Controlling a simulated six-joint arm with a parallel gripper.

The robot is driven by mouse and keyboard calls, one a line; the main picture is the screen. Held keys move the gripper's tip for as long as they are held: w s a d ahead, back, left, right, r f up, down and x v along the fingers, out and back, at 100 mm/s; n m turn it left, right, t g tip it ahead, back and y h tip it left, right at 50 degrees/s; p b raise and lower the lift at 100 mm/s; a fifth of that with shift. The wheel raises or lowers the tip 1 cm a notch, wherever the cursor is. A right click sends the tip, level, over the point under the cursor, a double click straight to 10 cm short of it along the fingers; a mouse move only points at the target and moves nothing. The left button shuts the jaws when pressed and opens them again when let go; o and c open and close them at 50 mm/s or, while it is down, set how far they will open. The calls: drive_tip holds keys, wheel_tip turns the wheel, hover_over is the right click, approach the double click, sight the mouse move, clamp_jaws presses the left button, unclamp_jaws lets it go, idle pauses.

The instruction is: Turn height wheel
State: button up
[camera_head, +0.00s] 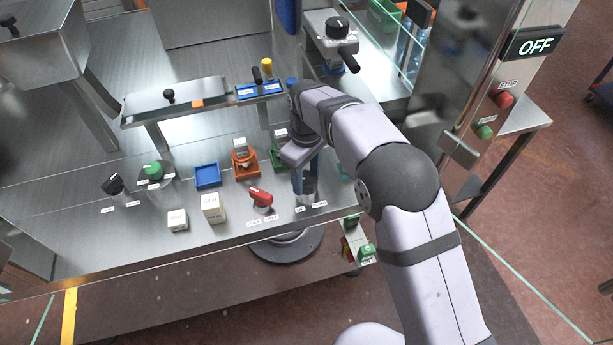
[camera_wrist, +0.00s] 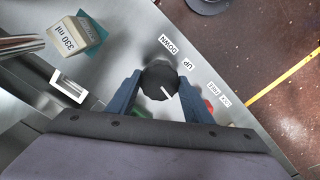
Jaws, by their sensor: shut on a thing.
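The height wheel (camera_wrist: 160,82) is a black round knob with a white mark, on the steel table top. In the wrist view its mark points to the lower right. Labels reading DOWN (camera_wrist: 172,45) and UP (camera_wrist: 189,64) lie beside it. My gripper (camera_wrist: 159,88) has its two blue fingers on either side of the wheel, shut on it. In the head view my gripper (camera_head: 306,172) points down at the table's front edge and largely hides the wheel.
A red knob (camera_head: 261,197) stands just left of my gripper, with labels in front. White cartons (camera_head: 212,208), a blue tray (camera_head: 207,175), an orange holder (camera_head: 244,164) and a green knob (camera_head: 153,169) stand farther left. A panel reads OFF (camera_head: 536,46).

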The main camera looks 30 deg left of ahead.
drive_tip(key=m, duration=1.1)
drive_tip(key=shift+b, duration=0.3)
drive_tip(key=m, duration=0.3)
drive_tip(key=shift+m, duration=0.3)
drive_tip(key=m, duration=0.3)
drive_tip(key=shift+w+r+m, duration=0.1)
drive_tip(key=shift+m, duration=0.2)
drive_tip(key=m, duration=0.3)
drive_tip(key=shift+m, duration=0.4)
drive_tip(key=m, duration=0.3)
drive_tip(key=shift+m, duration=2.2)
